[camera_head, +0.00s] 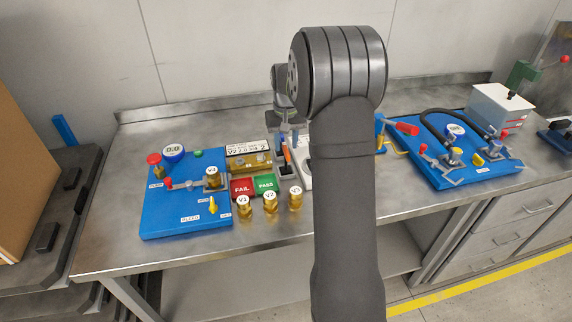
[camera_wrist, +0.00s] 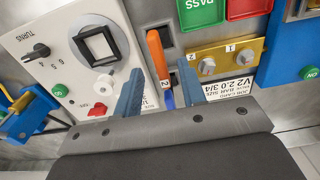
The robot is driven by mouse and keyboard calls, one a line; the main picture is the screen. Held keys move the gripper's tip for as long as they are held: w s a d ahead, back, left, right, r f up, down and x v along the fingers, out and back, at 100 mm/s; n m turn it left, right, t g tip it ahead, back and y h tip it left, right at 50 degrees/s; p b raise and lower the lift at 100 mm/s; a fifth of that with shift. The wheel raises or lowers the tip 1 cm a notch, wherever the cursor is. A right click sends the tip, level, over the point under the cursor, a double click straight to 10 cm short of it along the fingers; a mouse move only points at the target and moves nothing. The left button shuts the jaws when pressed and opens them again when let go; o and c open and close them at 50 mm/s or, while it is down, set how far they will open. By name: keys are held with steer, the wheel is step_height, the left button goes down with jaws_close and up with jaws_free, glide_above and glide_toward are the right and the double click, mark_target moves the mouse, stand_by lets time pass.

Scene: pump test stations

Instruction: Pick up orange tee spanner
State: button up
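The orange tee spanner (camera_wrist: 157,52) shows in the wrist view as an upright orange bar beside the white panel. It also shows as a small orange piece in the head view (camera_head: 287,155), partly hidden by my gripper. My gripper (camera_wrist: 159,75) has two blue fingers, spread apart, with the lower part of the orange bar between them in the picture. A gap shows on each side of the bar, and neither finger is seen touching it. In the head view my gripper (camera_head: 287,138) is over the same spot. The spanner's lower end is unclear.
Close by are a white panel with a dial and square black frame (camera_wrist: 96,45), a brass block (camera_wrist: 225,58), and FAIL (camera_head: 242,188) and PASS (camera_head: 265,184) trays. Brass valves (camera_head: 270,203) stand in front. Blue test boards (camera_head: 190,222) lie to either side.

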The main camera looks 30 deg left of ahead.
mark_target(286, 156)
step_height(286, 156, down, 6)
steer(key=shift+s+d+r, duration=0.1)
steer(key=shift+s+r, duration=0.05)
steer(key=shift+r, duration=0.05)
jaws_close()
